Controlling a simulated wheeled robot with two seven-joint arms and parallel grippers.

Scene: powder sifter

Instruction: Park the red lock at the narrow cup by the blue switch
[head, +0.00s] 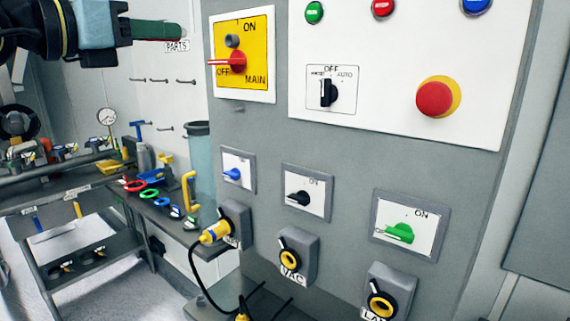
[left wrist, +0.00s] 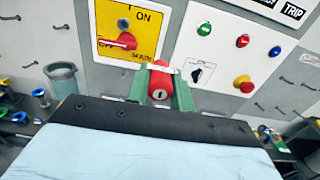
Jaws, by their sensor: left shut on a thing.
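My left gripper (head: 165,30) is at the top left of the head view, in front of the wall and left of the yellow MAIN switch plate. In the left wrist view its green fingers are shut on the red lock (left wrist: 160,84), whose keyhole faces the camera. In the head view the lock is mostly hidden by the gripper. The blue switch (head: 232,174) is on a small white plate at the cabinet's lower left. A grey-blue cup-like container (head: 199,148) stands left of it and also shows in the left wrist view (left wrist: 62,84); I cannot tell whether it is the narrow cup. My right gripper is out of view.
The MAIN switch (head: 237,62) has a red handle pointing toward OFF. Black (head: 298,198) and green (head: 399,232) switches sit right of the blue one, with sockets below. A yellow plug (head: 215,232) with cable is low on the cabinet. A shelf (head: 120,192) holds several coloured items.

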